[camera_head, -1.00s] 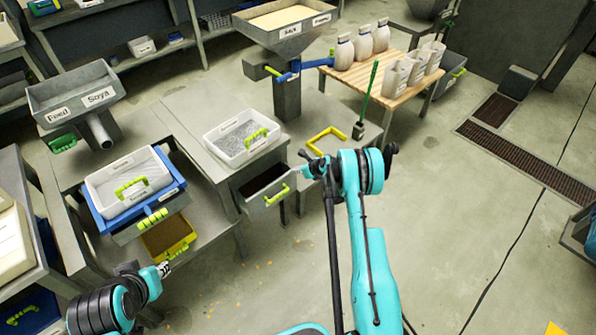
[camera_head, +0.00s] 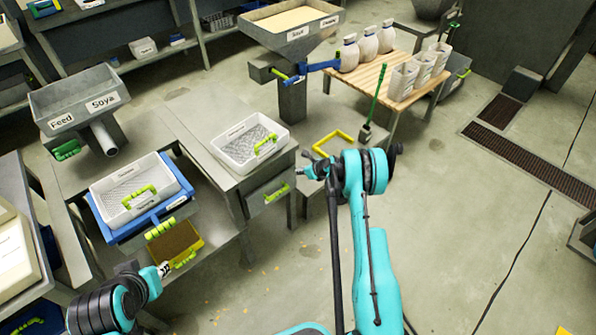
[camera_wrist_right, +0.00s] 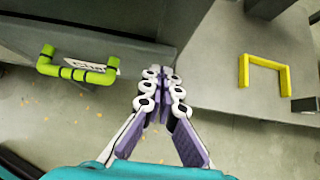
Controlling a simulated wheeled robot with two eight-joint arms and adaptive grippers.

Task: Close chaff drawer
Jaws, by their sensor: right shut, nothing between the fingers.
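The chaff drawer (camera_head: 264,198) is a grey drawer with a light-green handle (camera_head: 277,193), under the grey bench at the centre of the head view. Its front sits about flush with the bench, and no opening shows above it. In the right wrist view, its green handle (camera_wrist_right: 78,68) and partly hidden label (camera_wrist_right: 95,63) are at the left. My right gripper (camera_head: 309,166) is just right of the drawer; in the wrist view its fingers (camera_wrist_right: 163,75) are together and empty, apart from the handle. My left gripper (camera_head: 165,268) is at lower left, its fingers too small to read.
A white tray (camera_head: 249,159) stands on the bench above the drawer. A yellow frame-shaped handle (camera_head: 333,139) lies to the right, near a green-handled brush (camera_head: 366,134). A wooden table (camera_head: 372,84) holds white jars. Open floor (camera_head: 470,230) is at the right.

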